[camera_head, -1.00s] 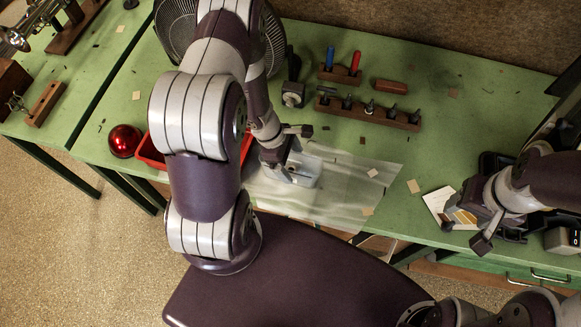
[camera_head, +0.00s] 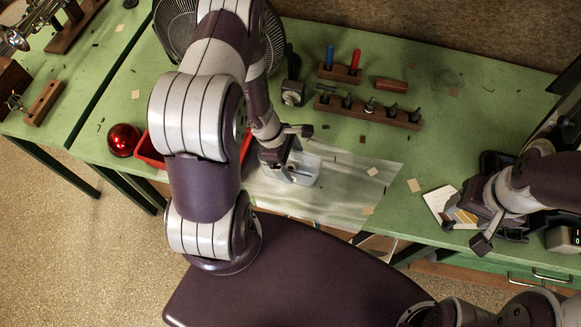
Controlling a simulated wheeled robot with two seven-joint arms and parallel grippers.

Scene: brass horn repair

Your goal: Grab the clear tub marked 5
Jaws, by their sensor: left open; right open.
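A clear tub (camera_head: 305,172) sits on the pale translucent sheet (camera_head: 345,180) on the green bench. Its mark cannot be read from here. My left gripper (camera_head: 292,172) is at the tub, pointing down over its left part, with its jaws open. The gripper and wrist hide part of the tub, and I cannot tell whether the fingers touch it. My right gripper (camera_head: 478,225) is open at the right, above the bench's front edge near a white card, well away from the tub.
A red tray (camera_head: 150,151) is partly behind my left arm, with a shiny red ball (camera_head: 123,140) beside it. Wooden tool racks (camera_head: 368,112) stand behind the sheet. A fan (camera_head: 178,28) stands at the back left. The right-middle bench is mostly clear.

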